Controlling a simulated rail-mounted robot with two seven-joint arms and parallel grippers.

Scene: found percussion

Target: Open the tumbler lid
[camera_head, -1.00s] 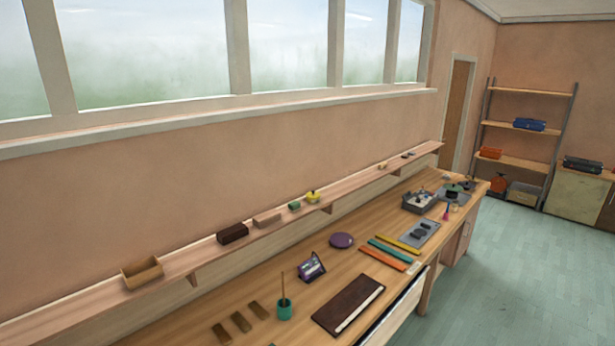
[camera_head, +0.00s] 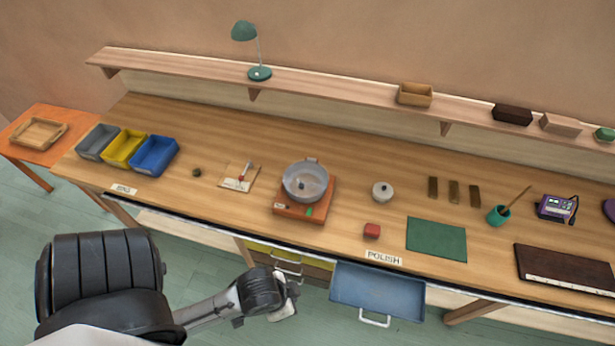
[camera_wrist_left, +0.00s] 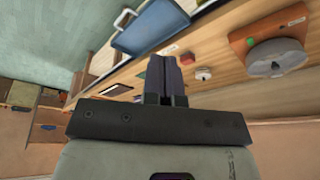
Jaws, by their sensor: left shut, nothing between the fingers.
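The tumbler (camera_head: 288,213) has an orange-red base with a green mark on its front and a round grey drum on top. A pale, translucent round lid (camera_head: 305,180) with a dark knob appears to cover the drum; I cannot tell whether it is loose. The tumbler also shows in the left wrist view (camera_wrist_left: 258,33) at the upper right. My left gripper (camera_head: 288,300) is below and in front of the bench edge, well apart from the tumbler. In the left wrist view its fingers (camera_wrist_left: 164,62) are shut and empty. My right gripper is not in view.
An open blue drawer (camera_head: 375,292) juts out right of my left gripper. Grey, yellow and blue bins (camera_head: 155,155) stand at the left. A red block (camera_head: 371,230), a small white pot (camera_head: 382,191) and a green mat (camera_head: 436,240) lie right of the tumbler.

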